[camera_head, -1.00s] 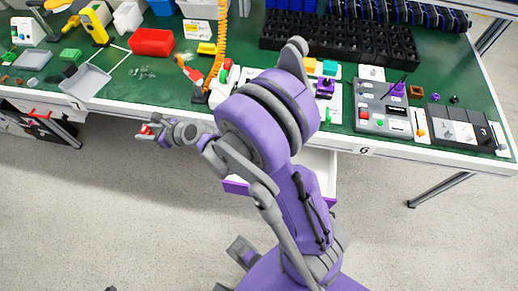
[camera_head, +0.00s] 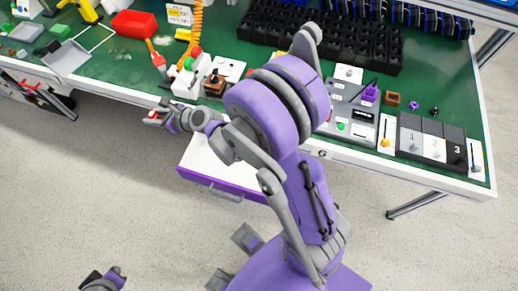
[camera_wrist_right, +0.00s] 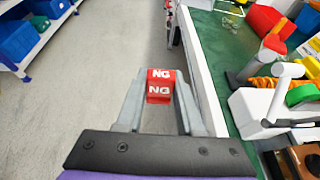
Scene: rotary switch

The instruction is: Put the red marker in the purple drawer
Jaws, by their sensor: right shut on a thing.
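The red marker (camera_wrist_right: 159,88) is a small red block with white "NG" lettering. My right gripper (camera_wrist_right: 158,76) is shut on it in the right wrist view. In the head view the right gripper (camera_head: 157,116) holds the marker in front of the table's edge, above the floor, up and left of the drawer. The purple drawer (camera_head: 225,190) is pulled out under the table; it has a purple front and a white inside, partly hidden by my arm. My left gripper (camera_head: 105,279) is at the bottom left, cut off by the frame, far from the drawer; its jaws are unclear.
The green-topped table (camera_head: 110,75) has a white front edge. A white device with a green knob (camera_head: 188,77) stands near that edge, close to the right gripper. A red bin (camera_head: 135,23) is farther back. A switch panel (camera_head: 433,142) is on the right. The floor ahead is clear.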

